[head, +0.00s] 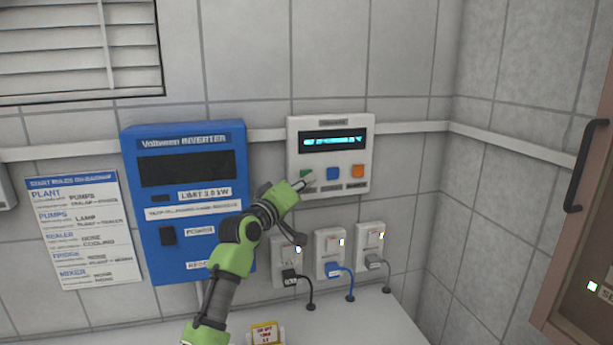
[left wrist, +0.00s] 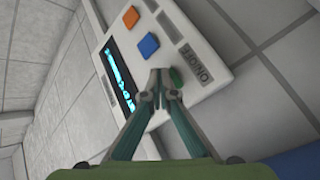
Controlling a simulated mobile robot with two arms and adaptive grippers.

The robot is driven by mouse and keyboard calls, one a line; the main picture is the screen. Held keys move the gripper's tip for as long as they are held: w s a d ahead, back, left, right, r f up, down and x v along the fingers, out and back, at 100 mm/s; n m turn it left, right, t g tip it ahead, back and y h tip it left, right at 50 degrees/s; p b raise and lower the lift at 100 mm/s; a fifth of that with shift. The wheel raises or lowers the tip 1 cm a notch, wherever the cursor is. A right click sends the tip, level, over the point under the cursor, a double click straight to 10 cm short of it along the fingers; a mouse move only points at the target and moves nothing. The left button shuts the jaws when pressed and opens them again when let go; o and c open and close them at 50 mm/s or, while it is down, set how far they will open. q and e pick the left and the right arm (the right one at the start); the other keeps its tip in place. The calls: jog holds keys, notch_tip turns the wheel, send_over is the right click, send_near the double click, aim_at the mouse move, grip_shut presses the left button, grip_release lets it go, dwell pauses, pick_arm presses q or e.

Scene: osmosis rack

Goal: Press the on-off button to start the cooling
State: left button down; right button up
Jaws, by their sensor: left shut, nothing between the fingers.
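A white control panel (head: 298,150) with a lit cyan display (head: 333,140) is fixed to the tiled wall. It carries a green button (head: 307,174), a blue button (head: 333,173) and an orange button (head: 358,171) in a row. In the left wrist view, the green button (left wrist: 177,76) lies beside a label reading ON/OFF (left wrist: 194,62). My left gripper (head: 303,184) is shut and empty, its tips close to the green button. In the left wrist view the fingertips (left wrist: 158,82) are just beside that button; I cannot tell whether they touch it. My right gripper is out of view.
A blue inverter box (head: 199,265) hangs left of the panel, with a printed rules sheet (head: 85,230) farther left. Several sockets (head: 330,240) with plugged cables sit below the panel. A brown cabinet door (head: 570,230) with a black handle (head: 587,165) stands at the right.

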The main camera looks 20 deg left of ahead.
pick_arm(q)
jog(key=shift+s+d, duration=0.3)
jog(key=shift+s, duration=0.15)
jog(key=shift+p, duration=0.3)
jog(key=shift+s+d+p, duration=0.7)
jog(key=shift+s+p, duration=0.15)
jog(key=shift+s, duration=0.2)
jog(key=shift+s+d+p, duration=0.7)
jog(key=shift+s+p, duration=0.15)
jog(key=shift+s, duration=0.15)
jog(key=s+d+p, duration=0.6)
jog(key=s+p, duration=0.1)
jog(key=s, duration=0.3)
jog(key=shift+d, duration=0.35)
